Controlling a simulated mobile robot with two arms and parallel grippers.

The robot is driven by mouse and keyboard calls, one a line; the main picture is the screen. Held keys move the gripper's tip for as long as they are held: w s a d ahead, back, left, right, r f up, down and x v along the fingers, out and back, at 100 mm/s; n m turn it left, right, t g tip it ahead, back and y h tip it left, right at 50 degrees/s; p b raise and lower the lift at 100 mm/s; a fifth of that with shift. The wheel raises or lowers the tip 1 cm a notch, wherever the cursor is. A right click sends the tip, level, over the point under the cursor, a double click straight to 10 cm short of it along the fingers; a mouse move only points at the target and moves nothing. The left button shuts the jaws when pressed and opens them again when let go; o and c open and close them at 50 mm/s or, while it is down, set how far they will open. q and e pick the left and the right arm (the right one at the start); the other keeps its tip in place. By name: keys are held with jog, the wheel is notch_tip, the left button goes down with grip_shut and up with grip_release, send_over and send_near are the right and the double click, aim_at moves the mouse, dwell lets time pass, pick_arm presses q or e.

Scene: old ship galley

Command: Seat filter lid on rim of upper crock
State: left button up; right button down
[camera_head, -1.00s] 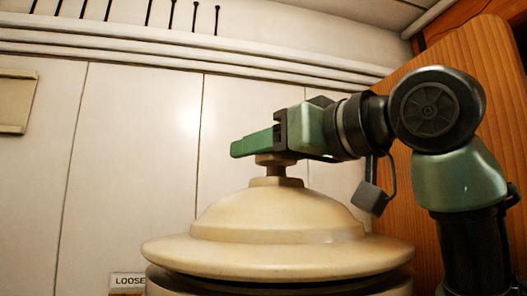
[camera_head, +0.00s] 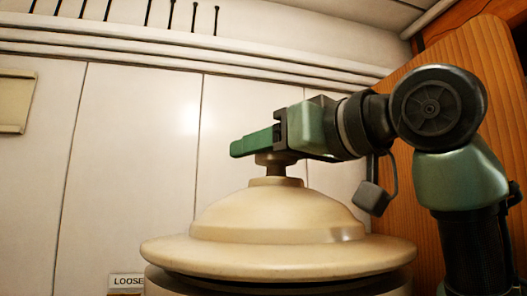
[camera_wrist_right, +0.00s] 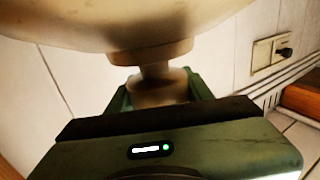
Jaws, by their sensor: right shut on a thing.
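The filter lid (camera_head: 278,223) is a cream dome with a wide brim and a knob on top. It is above the upper crock (camera_head: 290,287), whose top shows at the bottom edge of the head view. A dark band lies under the brim, and I cannot tell whether the lid touches the rim. My right gripper (camera_head: 252,144) comes in from the right and is shut on the lid's knob. In the right wrist view the knob (camera_wrist_right: 158,88) sits between the fingers, with the lid's dome beyond it. My left gripper is not in view.
A white panelled wall (camera_head: 140,150) stands behind the crock. A small sign reading "LOOSE" (camera_head: 127,281) is at the lower left. A wooden panel (camera_head: 400,200) stands on the right, behind my arm. A switch plate (camera_wrist_right: 270,54) shows in the right wrist view.

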jog(key=shift+f+b, duration=0.75)
jog(key=shift+b, duration=0.05)
dwell(0.4)
jog(key=c, duration=0.8)
grip_release()
jog(key=shift+c, duration=0.2)
jog(key=o, duration=0.3)
jog(key=shift+s, duration=0.15)
jog(key=shift+o, duration=0.2)
jog(key=shift+f, duration=0.15)
jog(key=shift+s+d+f+b, duration=0.1)
jog(key=shift+s+d+b, duration=0.2)
jog(key=shift+b, duration=0.1)
jog(key=b+v, duration=0.1)
jog(key=v, duration=0.2)
jog(key=b+v, duration=0.2)
jog(key=v, duration=0.2)
jog(key=shift+s+r, duration=0.1)
jog(key=shift+r, duration=0.15)
